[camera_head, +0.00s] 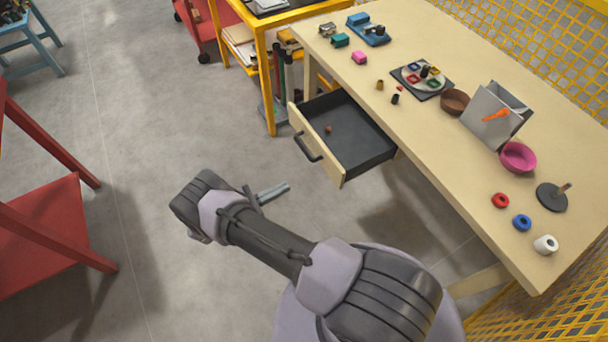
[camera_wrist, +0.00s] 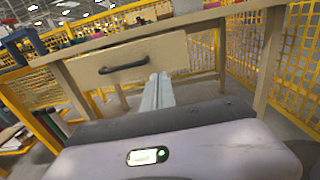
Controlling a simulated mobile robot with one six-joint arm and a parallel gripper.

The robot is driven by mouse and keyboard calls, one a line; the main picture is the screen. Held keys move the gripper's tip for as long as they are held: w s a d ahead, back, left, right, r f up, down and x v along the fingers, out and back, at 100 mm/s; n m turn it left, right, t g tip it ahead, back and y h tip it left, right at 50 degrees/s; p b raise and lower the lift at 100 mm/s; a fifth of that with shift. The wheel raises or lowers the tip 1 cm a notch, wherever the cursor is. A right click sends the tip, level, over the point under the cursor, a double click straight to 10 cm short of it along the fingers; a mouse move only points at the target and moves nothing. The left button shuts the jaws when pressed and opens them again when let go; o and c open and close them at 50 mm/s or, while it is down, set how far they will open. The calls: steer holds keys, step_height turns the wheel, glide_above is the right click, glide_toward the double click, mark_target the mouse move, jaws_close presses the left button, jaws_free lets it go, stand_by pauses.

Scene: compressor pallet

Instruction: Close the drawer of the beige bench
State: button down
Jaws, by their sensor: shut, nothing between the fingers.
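The beige bench (camera_head: 440,160) runs from the upper middle to the lower right in the head view. Its drawer (camera_head: 350,140) is pulled well out, with a dark inside and a small brown object lying in it. The drawer's black handle (camera_head: 306,147) is on the beige front panel. In the wrist view the drawer front (camera_wrist: 125,63) and handle (camera_wrist: 123,68) face me. My gripper (camera_head: 280,190) is shut and empty, in front of the drawer and apart from it in the head view. In the wrist view its fingertips (camera_wrist: 158,78) overlap the lower right part of the drawer front; contact cannot be told.
Several items stand on the bench top, including a pink bowl (camera_head: 518,157), a brown bowl (camera_head: 454,101) and a grey holder (camera_head: 496,113). A yellow-framed shelf (camera_head: 266,75) stands beside the bench. A red frame (camera_head: 45,230) is at the left. The floor between is clear.

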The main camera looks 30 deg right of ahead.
mark_target(328, 166)
steer(key=d, duration=0.9)
steer(key=d+b, duration=0.1)
steer(key=d, duration=0.4)
steer(key=shift+w, duration=0.25)
